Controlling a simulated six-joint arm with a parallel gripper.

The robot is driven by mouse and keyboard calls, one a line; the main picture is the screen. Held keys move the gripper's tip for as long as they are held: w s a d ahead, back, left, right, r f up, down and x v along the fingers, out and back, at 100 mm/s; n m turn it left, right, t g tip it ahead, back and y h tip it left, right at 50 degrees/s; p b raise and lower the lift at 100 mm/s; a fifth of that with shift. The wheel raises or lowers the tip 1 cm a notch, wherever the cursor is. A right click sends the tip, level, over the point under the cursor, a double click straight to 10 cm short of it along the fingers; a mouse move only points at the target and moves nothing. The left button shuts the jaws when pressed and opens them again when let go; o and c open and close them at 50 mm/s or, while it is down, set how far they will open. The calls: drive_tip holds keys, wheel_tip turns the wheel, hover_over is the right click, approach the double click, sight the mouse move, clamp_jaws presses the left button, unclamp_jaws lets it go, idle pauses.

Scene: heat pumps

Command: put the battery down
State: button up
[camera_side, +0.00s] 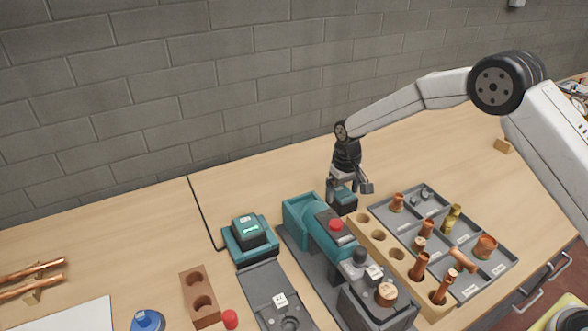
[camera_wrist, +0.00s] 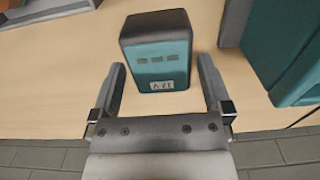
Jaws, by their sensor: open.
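A battery (camera_wrist: 157,55), dark grey and teal with a small white label, stands on the wooden table in the wrist view. In the side view this battery (camera_side: 344,201) is just behind the teal tool, below my gripper (camera_side: 346,190). My gripper (camera_wrist: 160,85) is open, with one finger on each side of the battery's near end. Gaps show between the fingers and the battery. A second battery (camera_side: 246,229) with a green light sits in the teal charger (camera_side: 250,246) to the left.
The teal tool (camera_side: 325,232) with a red button stands close beside the battery. A wooden block with holes (camera_side: 379,235) and a grey compartment tray (camera_side: 467,262) with copper and brass fittings lie to the right. The table behind, toward the wall, is clear.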

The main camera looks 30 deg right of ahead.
sight(343, 193)
wheel_tip(343, 193, up, 11)
idle(0.5)
idle(0.5)
drive_tip(key=s+d+t, duration=0.1)
drive_tip(key=s+d, duration=0.1)
drive_tip(key=s, duration=1.1)
drive_tip(key=s+d+f+t, duration=0.1)
drive_tip(key=s+d, duration=0.2)
drive_tip(key=s, duration=1)
drive_tip(key=shift+s+d+f+t, duration=0.2)
drive_tip(key=shift+d+t, duration=0.05)
drive_tip(key=shift+t, duration=0.05)
